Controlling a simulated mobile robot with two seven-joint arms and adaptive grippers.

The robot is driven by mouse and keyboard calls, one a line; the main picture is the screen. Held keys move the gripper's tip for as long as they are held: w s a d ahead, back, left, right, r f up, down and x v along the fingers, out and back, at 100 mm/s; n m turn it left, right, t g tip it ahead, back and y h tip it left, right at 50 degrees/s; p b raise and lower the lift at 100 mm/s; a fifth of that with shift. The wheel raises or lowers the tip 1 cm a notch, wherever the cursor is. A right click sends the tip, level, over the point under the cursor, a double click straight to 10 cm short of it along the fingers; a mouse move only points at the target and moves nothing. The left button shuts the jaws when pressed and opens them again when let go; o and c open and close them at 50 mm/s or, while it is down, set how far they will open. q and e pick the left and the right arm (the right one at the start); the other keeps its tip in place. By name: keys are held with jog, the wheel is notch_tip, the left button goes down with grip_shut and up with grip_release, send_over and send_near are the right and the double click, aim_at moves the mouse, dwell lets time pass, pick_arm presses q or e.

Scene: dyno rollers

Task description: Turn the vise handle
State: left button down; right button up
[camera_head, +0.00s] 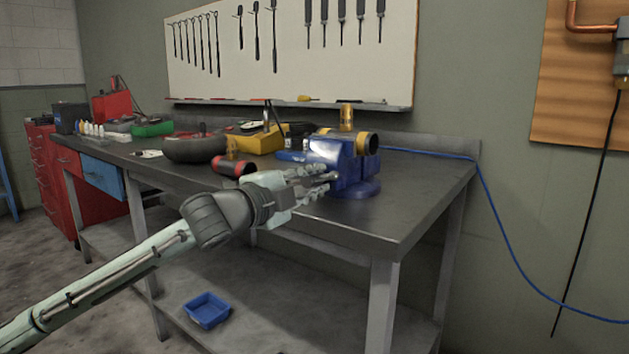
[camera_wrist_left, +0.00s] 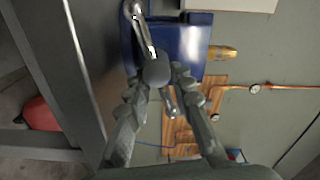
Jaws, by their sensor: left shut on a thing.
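A blue vise (camera_head: 331,151) stands at the front right of the workbench. It also shows in the left wrist view (camera_wrist_left: 190,42). The vise handle (camera_wrist_left: 143,32) is a silver bar with a rounded end, crossing a grey round hub on the vise's front. My left gripper (camera_head: 322,181) reaches in from the left to the front of the vise. In the left wrist view, its two fingers (camera_wrist_left: 157,80) lie on either side of the hub and are shut on the handle. The fingers hide part of the handle in the head view. My right gripper is not in view.
The workbench top (camera_head: 400,200) is clear at its right end. A black and red cylinder (camera_head: 234,167), a dark tyre-like ring (camera_head: 195,149) and a yellow tool (camera_head: 262,141) lie left of the vise. A blue tray (camera_head: 207,310) sits on the lower shelf.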

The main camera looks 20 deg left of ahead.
pick_arm(q)
jog(key=shift+a, duration=0.15)
dwell(0.5)
jog(key=c, duration=1.3)
grip_release()
jog(key=shift+f, duration=0.1)
jog(key=shift+c, duration=0.2)
jog(key=shift+v, duration=6)
